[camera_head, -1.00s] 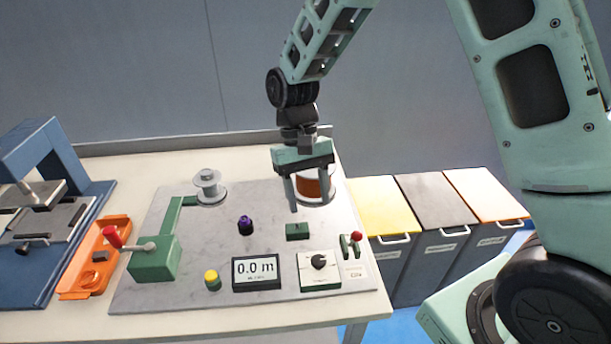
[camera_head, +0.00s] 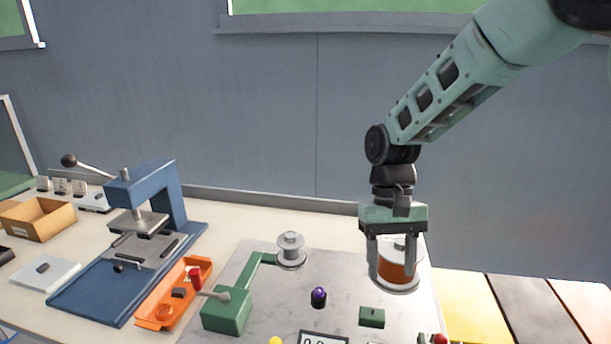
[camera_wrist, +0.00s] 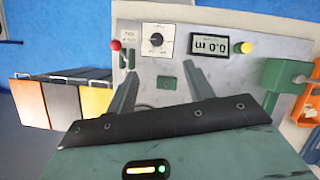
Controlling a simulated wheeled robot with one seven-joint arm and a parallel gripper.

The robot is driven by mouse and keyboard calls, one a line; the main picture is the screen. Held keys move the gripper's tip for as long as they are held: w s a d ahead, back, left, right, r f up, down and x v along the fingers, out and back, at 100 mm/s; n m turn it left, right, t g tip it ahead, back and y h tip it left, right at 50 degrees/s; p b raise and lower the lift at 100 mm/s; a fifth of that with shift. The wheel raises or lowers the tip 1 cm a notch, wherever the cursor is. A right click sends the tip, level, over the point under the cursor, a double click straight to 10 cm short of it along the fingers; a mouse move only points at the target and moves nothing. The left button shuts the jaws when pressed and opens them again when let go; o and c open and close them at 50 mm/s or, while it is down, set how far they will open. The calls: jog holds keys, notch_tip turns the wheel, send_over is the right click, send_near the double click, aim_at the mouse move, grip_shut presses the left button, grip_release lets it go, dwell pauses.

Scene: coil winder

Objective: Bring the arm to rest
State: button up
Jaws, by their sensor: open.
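My gripper (camera_head: 392,262) is open and points down over the right part of the coil winder's grey board (camera_head: 272,300). In the head view its fingers stand in front of a spool of copper-coloured wire (camera_head: 397,268); I cannot tell whether they touch it. An empty spool (camera_head: 290,248) sits at the end of the green arm of the crank unit (camera_head: 228,311). The length display (camera_wrist: 208,45) reads 0.0 m in the wrist view, beside a black dial (camera_wrist: 156,39).
A blue press (camera_head: 150,245) and an orange tray (camera_head: 172,295) stand left of the board. A cardboard box (camera_head: 38,218) is at the far left. A purple-topped part (camera_head: 318,298) stands mid-board.

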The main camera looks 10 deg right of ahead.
jog(key=s+a+r+n+t, duration=0.1)
jog(key=s+a+n+t, duration=0.1)
jog(key=s, duration=0.8)
jog(key=s+a+r+n+t, duration=0.2)
jog(key=s+a+n, duration=0.2)
jog(key=s, duration=0.6)
jog(key=shift+s+n, duration=0.15)
jog(key=shift+n, duration=0.85)
